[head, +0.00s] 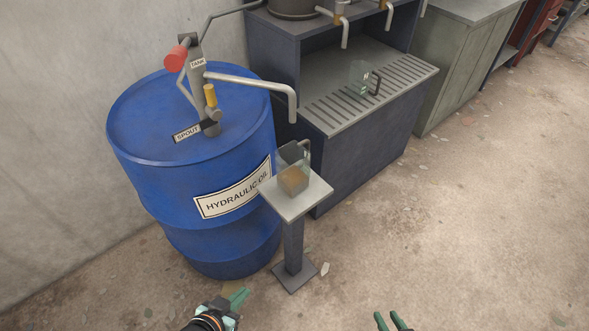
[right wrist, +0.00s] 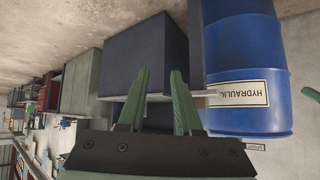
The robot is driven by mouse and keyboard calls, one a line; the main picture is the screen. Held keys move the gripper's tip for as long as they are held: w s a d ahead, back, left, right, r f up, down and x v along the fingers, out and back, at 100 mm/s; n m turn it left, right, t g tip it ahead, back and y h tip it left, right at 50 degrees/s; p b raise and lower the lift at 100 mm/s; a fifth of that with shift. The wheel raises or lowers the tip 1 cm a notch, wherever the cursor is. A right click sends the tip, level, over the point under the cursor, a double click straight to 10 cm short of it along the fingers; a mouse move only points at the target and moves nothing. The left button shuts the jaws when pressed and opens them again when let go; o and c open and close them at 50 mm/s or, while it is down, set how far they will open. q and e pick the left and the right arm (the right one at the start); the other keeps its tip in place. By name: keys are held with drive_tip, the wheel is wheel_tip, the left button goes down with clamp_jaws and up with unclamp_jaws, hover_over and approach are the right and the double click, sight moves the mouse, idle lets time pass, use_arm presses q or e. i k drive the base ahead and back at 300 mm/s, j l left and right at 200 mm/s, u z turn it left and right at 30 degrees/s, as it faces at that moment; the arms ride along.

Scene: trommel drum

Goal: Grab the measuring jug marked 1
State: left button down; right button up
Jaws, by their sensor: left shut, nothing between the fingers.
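One clear measuring jug (head: 294,178) with amber liquid low inside stands on a small pedestal stand (head: 316,190) in front of the blue drum. A second clear measuring jug (head: 358,76) with a dark handle stands on the slotted drain shelf of the dark cabinet and looks empty. I cannot read a number 1 on either jug. My left gripper (head: 240,298) is shut and empty, low in the head view, below the pedestal. My right gripper (head: 392,320) is open and empty at the bottom edge, apart from both jugs; its fingers also show in the right wrist view (right wrist: 160,72).
The blue hydraulic oil drum (head: 150,185) carries a pump with a bent spout pipe (head: 255,82) reaching toward the pedestal. The dark cabinet (head: 375,150) has taps above its slotted shelf. A grey-green cabinet (head: 450,70) stands beyond. The floor (head: 480,220) at right is clear.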

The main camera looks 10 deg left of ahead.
sight(292, 160)
drive_tip(key=i+j+u, duration=0.2)
drive_tip(key=i, duration=0.2)
drive_tip(key=i+j+u, duration=0.15)
drive_tip(key=i, duration=0.25)
drive_tip(key=j, duration=0.1)
